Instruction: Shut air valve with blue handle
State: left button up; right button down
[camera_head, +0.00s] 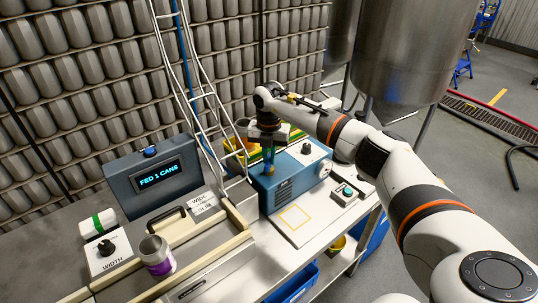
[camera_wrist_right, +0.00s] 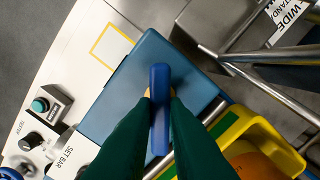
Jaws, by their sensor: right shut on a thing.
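The blue valve handle (camera_wrist_right: 160,85) shows in the right wrist view as a long, rounded bar above the top of a blue box (camera_wrist_right: 140,75). My right gripper (camera_wrist_right: 160,108) has its two dark green fingers on either side of the handle, shut on it. A small brass-coloured bit shows at the handle between the fingertips. In the head view my right gripper (camera_head: 269,170) points down at the top of the blue box (camera_head: 283,190), and its fingers mostly hide the handle. My left gripper is not in view.
A yellow bin (camera_wrist_right: 240,130) with orange contents stands beside the blue box. Metal rails (camera_head: 207,100) rise close to the gripper. A panel with a green button (camera_head: 346,192) and a display reading "FED 1 CANS" (camera_head: 158,176) flank the box. A can (camera_head: 156,255) stands front left.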

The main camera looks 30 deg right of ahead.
aim_at(269, 158)
jog(key=m, duration=0.3)
jog(key=shift+m, duration=0.4)
jog(key=shift+m+p, duration=0.6)
jog(key=shift+m, duration=1.4)
jog(key=c, duration=1.4)
grip_release()
jog(key=shift+c, duration=0.2)
notch_tip(269, 158, up, 12)
jog(key=b, duration=0.4)
